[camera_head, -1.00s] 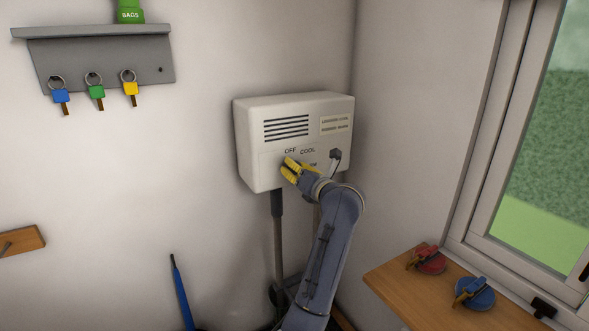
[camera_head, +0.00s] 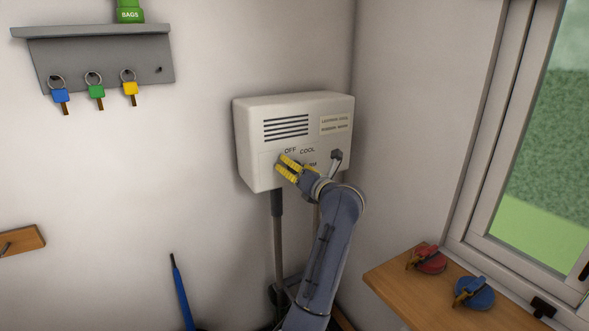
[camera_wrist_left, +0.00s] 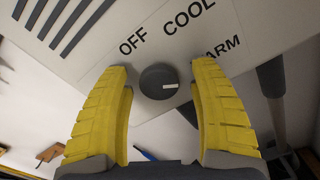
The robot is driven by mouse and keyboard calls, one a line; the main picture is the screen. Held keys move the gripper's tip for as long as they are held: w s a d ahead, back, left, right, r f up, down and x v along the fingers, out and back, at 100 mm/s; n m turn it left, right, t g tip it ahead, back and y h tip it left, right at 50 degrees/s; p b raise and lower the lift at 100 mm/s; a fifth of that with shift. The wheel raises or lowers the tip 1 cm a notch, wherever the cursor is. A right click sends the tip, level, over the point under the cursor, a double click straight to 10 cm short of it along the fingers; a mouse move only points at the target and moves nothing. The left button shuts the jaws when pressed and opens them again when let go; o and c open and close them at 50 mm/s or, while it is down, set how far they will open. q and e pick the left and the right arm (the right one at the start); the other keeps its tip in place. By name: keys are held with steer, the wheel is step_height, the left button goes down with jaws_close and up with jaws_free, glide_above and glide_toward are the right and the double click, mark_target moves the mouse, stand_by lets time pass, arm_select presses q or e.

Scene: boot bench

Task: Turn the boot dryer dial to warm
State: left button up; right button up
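The boot dryer (camera_head: 250,150) is a white box on the wall with a slotted vent and dial labels. Its dial (camera_wrist_left: 153,78) is a round dark grey knob with a white mark on its right side in the left wrist view. OFF, COOL and a partly covered WARM label (camera_wrist_left: 224,47) are printed around it. My left gripper (camera_head: 286,167), with yellow ribbed fingers, is at the dryer's front; it also shows in the left wrist view (camera_wrist_left: 160,75). Its fingers are open, one either side of the dial, with visible gaps. The head view hides the dial behind the fingers. My right gripper is not in view.
A dark grey fitting (camera_head: 336,156) sticks out from the dryer right of the dial, close to my wrist. A grey key rack (camera_head: 100,60) hangs upper left. A wooden shelf (camera_head: 400,288) with red (camera_head: 430,262) and blue (camera_head: 478,295) items is at right.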

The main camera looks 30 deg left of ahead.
arm_select(q)
steer(key=shift+d, duration=0.1)
steer(key=v, duration=0.7)
steer(key=shift+s, duration=0.15)
steer(key=shift+d, duration=0.1)
stand_by(0.4)
